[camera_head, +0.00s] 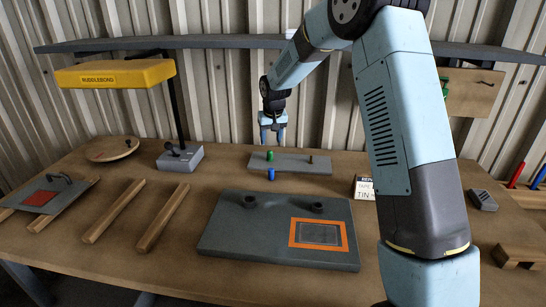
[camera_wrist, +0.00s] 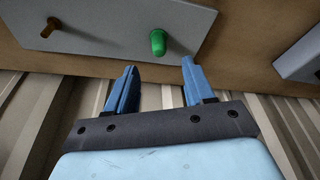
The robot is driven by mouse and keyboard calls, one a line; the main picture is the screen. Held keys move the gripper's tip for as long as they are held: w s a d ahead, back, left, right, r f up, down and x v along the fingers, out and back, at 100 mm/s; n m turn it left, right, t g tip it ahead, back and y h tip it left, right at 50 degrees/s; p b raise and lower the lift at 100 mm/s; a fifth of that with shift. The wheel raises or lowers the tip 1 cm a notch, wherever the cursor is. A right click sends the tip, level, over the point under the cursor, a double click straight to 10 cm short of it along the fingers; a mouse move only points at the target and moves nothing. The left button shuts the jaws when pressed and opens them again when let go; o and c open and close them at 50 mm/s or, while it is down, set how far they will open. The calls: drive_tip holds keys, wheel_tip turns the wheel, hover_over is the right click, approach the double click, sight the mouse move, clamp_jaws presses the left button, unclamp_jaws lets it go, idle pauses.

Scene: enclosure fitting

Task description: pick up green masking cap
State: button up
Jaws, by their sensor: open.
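The green masking cap (camera_head: 270,155) stands upright on the left part of a narrow grey plate (camera_head: 291,165) towards the back of the table. In the wrist view the green cap (camera_wrist: 158,42) shows whole, beyond the fingertips and roughly centred between them. My gripper (camera_head: 272,138) is above and behind the cap in the head view, pointing down. In the wrist view my gripper (camera_wrist: 159,65) has its two blue fingers spread, with nothing between them.
A brown peg (camera_head: 311,160) stands right of the cap on the plate. A small blue cap (camera_head: 271,174) is at the plate's front edge. A grey panel (camera_head: 225,235) lies in front. A yellow-headed lamp (camera_head: 116,75) stands left, and a grey shelf (camera_head: 215,42) runs behind.

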sight(270, 151)
drive_tip(key=shift+x, duration=4.15)
drive_tip(key=shift+c, duration=0.2)
clamp_jaws()
